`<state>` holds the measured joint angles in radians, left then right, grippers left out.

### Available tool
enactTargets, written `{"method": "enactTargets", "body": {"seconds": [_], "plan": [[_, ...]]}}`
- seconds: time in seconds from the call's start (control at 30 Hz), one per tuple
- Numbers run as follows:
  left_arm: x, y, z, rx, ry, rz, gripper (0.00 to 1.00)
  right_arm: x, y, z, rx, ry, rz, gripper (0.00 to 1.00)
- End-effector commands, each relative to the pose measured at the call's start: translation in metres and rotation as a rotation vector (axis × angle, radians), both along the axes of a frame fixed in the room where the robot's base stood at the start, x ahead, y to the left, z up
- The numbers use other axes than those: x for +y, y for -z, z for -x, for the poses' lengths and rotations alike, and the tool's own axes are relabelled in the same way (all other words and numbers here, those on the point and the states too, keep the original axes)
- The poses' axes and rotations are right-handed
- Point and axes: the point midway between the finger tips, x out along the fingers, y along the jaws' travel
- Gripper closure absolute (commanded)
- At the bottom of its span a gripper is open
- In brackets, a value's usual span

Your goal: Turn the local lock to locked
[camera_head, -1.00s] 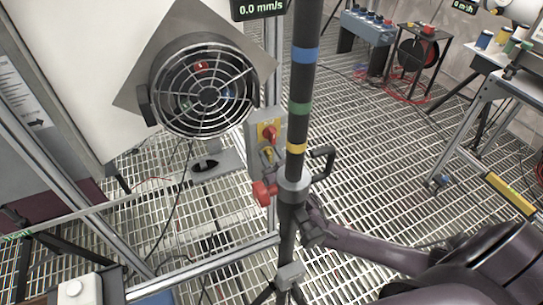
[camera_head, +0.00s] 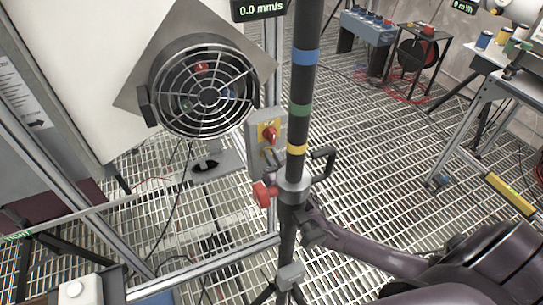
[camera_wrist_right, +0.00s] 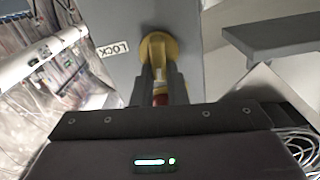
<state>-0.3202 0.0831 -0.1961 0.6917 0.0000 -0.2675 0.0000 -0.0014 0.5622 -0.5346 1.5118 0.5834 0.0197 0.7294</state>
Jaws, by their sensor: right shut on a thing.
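The local lock is a round yellow disc (camera_wrist_right: 158,50) on a grey box, beside a tilted LOCK label (camera_wrist_right: 112,49) in the right wrist view. My right gripper (camera_wrist_right: 160,78) is shut on the lock's handle (camera_wrist_right: 160,88), a small part with red and pale areas between the fingers. The fingers hide most of the handle, so its exact angle is unclear. In the head view the grey switch box (camera_head: 255,132) stands behind the striped pole, and my right gripper reaches its lower part, largely hidden by the pole. My left gripper is not in view.
A red rotary switch (camera_head: 270,135) on a yellow plate sits above the lock. A caged fan (camera_head: 205,92) is left of the box.

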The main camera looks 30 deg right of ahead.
Motion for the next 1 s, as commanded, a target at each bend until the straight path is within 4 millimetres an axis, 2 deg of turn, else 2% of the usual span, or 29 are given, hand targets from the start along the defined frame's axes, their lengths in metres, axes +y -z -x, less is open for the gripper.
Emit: {"method": "enactTargets", "body": {"seconds": [0.4, 0.7, 1.0], "plan": [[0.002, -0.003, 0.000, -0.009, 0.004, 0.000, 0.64, -0.007, 0.002, 0.001, -0.022, 0.004, -0.377, 1.00], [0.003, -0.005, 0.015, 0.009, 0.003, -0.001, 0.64, -0.011, 0.005, 0.001, -0.039, 0.005, -0.662, 1.00], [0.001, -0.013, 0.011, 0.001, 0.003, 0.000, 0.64, -0.014, 0.009, 0.001, -0.056, 0.006, -0.946, 1.00]]}}
